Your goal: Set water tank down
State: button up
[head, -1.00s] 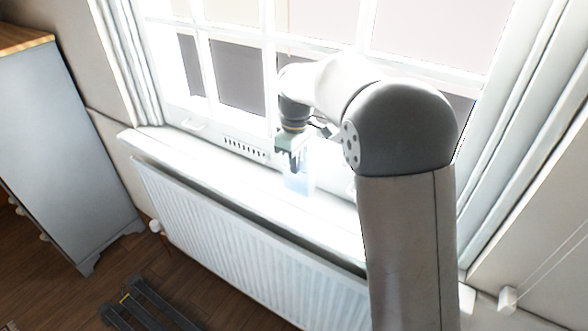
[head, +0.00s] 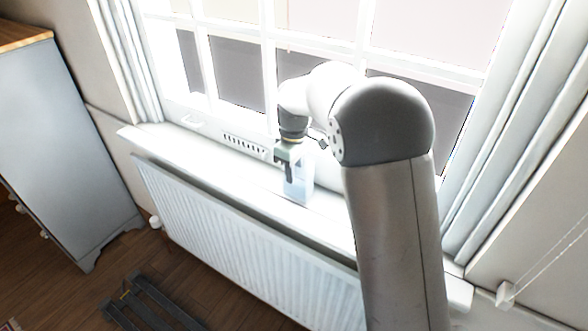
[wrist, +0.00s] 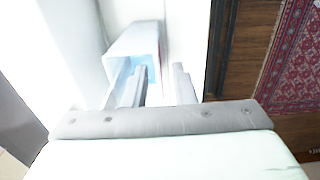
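The water tank (head: 301,186) is a pale, box-shaped container on the white windowsill, upright at its front part. In the wrist view the tank (wrist: 137,38) shows its open end, with light blue inside. My gripper (head: 284,170) points down at the tank's top left in the head view. In the wrist view its two fingers (wrist: 159,86) stand apart. The left finger overlaps the tank's opening and the right finger is beside its right side. A gap shows between the fingers, and I see no clear contact with the tank wall.
The windowsill (head: 218,163) is clear to the left of the tank, with the window frame close behind. A white radiator (head: 240,240) is below. A grey cabinet (head: 60,150) stands at left. A patterned rug (wrist: 293,60) lies on the wooden floor.

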notch_tip(320, 180, up, 11)
jog(key=s+d+m, duration=0.5)
jog(key=s+d, duration=0.4)
jog(key=s, duration=0.3)
jog(key=s+d+f+m, duration=0.3)
jog(key=s+f, duration=0.1)
jog(key=s, duration=0.5)
jog(key=s+d+f+m, duration=0.3)
jog(key=s+f, duration=0.2)
jog(key=s, duration=0.5)
jog(key=shift+s+d+f+m, duration=0.15)
jog(key=shift+s+d+m, duration=0.05)
jog(key=shift+m, duration=0.1)
